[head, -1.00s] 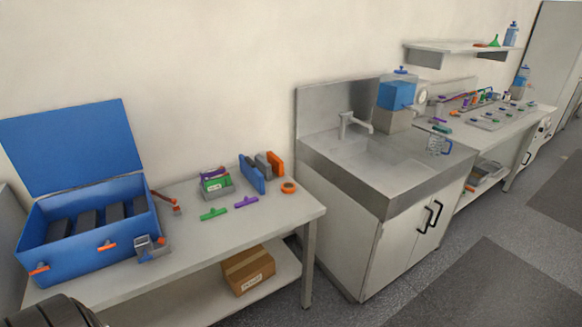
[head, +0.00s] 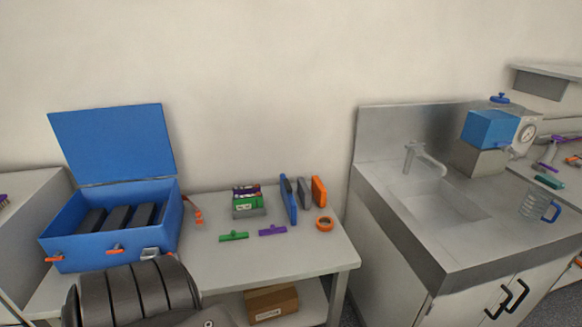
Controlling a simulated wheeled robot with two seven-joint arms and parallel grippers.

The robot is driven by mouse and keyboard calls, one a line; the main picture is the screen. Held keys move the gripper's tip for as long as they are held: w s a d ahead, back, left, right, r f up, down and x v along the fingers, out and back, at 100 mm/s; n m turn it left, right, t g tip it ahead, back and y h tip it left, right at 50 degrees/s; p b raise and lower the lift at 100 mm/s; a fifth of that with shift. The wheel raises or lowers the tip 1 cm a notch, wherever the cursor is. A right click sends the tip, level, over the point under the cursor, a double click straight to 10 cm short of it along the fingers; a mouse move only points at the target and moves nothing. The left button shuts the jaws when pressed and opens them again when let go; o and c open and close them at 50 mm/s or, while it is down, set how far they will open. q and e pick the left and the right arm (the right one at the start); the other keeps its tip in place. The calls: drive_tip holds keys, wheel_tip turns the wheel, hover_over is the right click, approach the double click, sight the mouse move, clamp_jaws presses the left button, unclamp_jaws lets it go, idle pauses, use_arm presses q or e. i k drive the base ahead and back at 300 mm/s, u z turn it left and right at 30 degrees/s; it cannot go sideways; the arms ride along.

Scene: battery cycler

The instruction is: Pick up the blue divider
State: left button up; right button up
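A blue divider (head: 288,199) stands upright on the grey workbench (head: 330,256), right of its middle. A grey divider (head: 304,192) and an orange divider (head: 319,191) stand upright just right of it. I cannot tell whether the blue and grey dividers touch. Neither of my grippers is in view. A dark ribbed part at the lower left looks like my own arm and covers the bench's front left.
An open blue case (head: 60,222) with dark blocks stands left on the bench. A small box of packets (head: 249,205), a green piece (head: 234,236), a purple piece (head: 272,231) and an orange ring (head: 324,224) lie near the dividers. A sink unit (head: 460,245) stands right.

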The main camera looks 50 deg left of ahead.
sight(286, 188)
drive_tip(key=u, duration=0.5)
drive_tip(key=i, duration=0.85)
drive_tip(key=u, duration=0.75)
